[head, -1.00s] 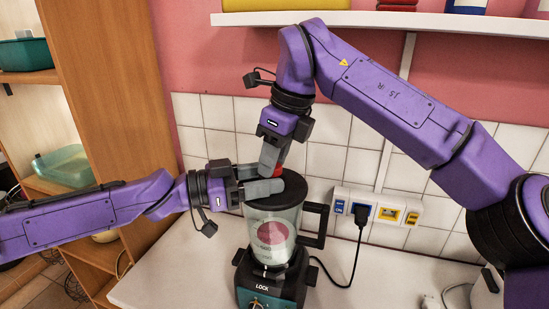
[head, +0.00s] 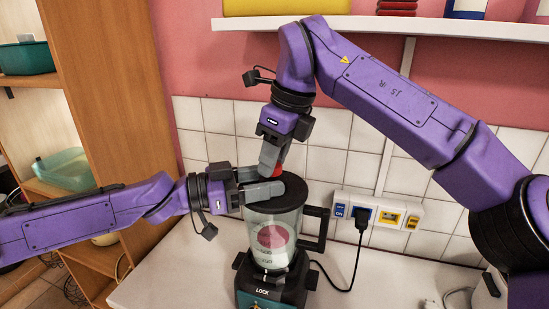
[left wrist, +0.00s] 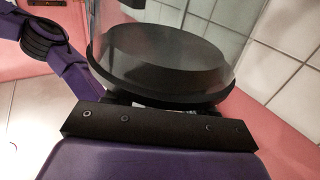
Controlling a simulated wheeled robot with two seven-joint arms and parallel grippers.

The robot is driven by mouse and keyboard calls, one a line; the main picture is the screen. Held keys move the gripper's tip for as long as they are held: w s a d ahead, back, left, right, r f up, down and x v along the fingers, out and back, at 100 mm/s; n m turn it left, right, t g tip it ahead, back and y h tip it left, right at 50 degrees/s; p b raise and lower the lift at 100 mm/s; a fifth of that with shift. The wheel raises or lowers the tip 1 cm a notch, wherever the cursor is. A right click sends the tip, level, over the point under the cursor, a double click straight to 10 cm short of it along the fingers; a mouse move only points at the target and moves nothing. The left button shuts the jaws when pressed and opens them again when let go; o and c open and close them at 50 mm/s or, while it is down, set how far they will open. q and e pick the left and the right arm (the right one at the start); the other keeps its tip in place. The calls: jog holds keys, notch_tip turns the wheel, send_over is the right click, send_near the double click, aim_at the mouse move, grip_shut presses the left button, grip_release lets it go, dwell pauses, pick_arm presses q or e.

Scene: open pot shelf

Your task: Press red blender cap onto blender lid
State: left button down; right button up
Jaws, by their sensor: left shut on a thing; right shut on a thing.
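The blender lid (head: 290,193) is a black disc on top of the clear blender jar (head: 290,225). It also shows large in the left wrist view (left wrist: 160,60). My left gripper (head: 262,184) reaches in from the left at the lid, its two grey fingers over the top, shut on it. My right gripper (head: 270,160) points down from above and is shut on the red blender cap (head: 278,172). Only a small red part of the cap shows beside the fingers, over the lid. The fingers hide whether cap and lid touch.
The blender base (head: 265,285) stands on the white counter (head: 165,285). The jar handle (head: 318,228) sticks out to the right. A power strip (head: 375,211) with a plugged-in black cord is on the tiled wall. A shelf (head: 380,22) hangs above; a wooden shelf unit (head: 115,90) stands left.

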jog(key=shift+f, duration=0.6)
dwell(0.6)
pick_arm(q)
jog(key=shift+r, duration=0.2)
pick_arm(e)
jog(key=shift+f, duration=0.4)
jog(key=o, duration=0.6)
jog(key=shift+s, duration=0.1)
pick_arm(q)
jog(key=shift+a, duration=0.1)
pick_arm(e)
jog(key=shift+o, duration=0.3)
pick_arm(q)
jog(key=shift+r, duration=0.1)
pick_arm(e)
jog(key=shift+a, duration=0.1)
pick_arm(q)
jog(key=shift+w+f, duration=0.15)
jog(key=shift+f, duration=0.05)
pick_arm(e)
jog(key=v, duration=0.4)
jog(key=shift+r, duration=0.25)
pick_arm(q)
jog(key=shift+f, duration=0.15)
pick_arm(e)
jog(key=c, duration=0.5)
